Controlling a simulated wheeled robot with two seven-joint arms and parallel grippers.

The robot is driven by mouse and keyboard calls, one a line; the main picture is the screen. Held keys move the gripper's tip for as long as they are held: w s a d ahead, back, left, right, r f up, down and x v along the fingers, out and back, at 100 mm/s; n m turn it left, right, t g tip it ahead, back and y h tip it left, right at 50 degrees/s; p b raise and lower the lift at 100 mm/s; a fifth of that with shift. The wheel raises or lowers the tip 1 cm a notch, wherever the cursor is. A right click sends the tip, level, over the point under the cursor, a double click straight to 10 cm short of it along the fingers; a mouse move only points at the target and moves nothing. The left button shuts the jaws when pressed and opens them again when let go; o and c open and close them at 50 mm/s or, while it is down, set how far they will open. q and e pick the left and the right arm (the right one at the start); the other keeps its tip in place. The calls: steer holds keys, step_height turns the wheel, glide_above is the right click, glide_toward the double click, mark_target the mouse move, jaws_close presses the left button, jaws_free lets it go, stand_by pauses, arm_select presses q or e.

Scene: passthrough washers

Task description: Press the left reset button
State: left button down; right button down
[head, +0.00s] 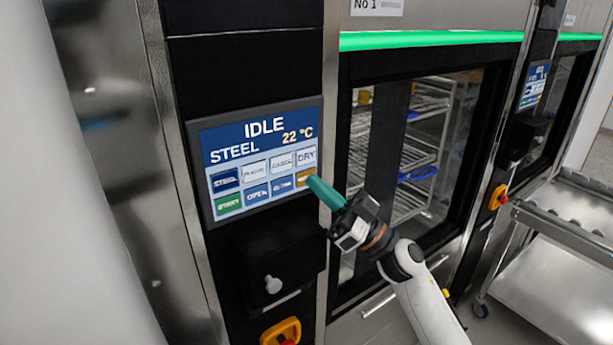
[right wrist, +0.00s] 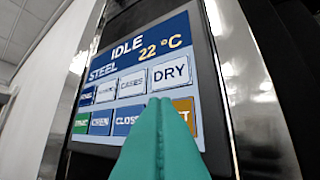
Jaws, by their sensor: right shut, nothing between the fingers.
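The left washer's control panel (head: 262,162) shows "IDLE", "STEEL" and "22 °C" in the head view. Its orange button (head: 304,175) is at the lower right of the button grid, partly hidden by my fingers. In the right wrist view the orange button (right wrist: 185,112) shows beside the fingers, with only a final "T" readable. My right gripper (head: 313,182) is shut and empty, its teal fingertips in front of the orange button's lower right. The fingertips also show in the right wrist view (right wrist: 160,101). I cannot tell whether they touch the panel. My left gripper is not in view.
A washer glass door (head: 372,190) with racks behind it stands right of the panel, under a green light strip (head: 430,39). A grey knob (head: 273,284) and an orange-yellow switch (head: 281,332) sit below the panel. A metal cart (head: 560,285) stands at the right.

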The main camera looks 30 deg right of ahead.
steer(key=shift+s, duration=0.5)
steer(key=s, duration=0.3)
steer(key=s+p, duration=0.1)
steer(key=s, duration=0.1)
steer(key=shift+d, duration=0.25)
steer(key=shift+w, duration=0.1)
stand_by(0.5)
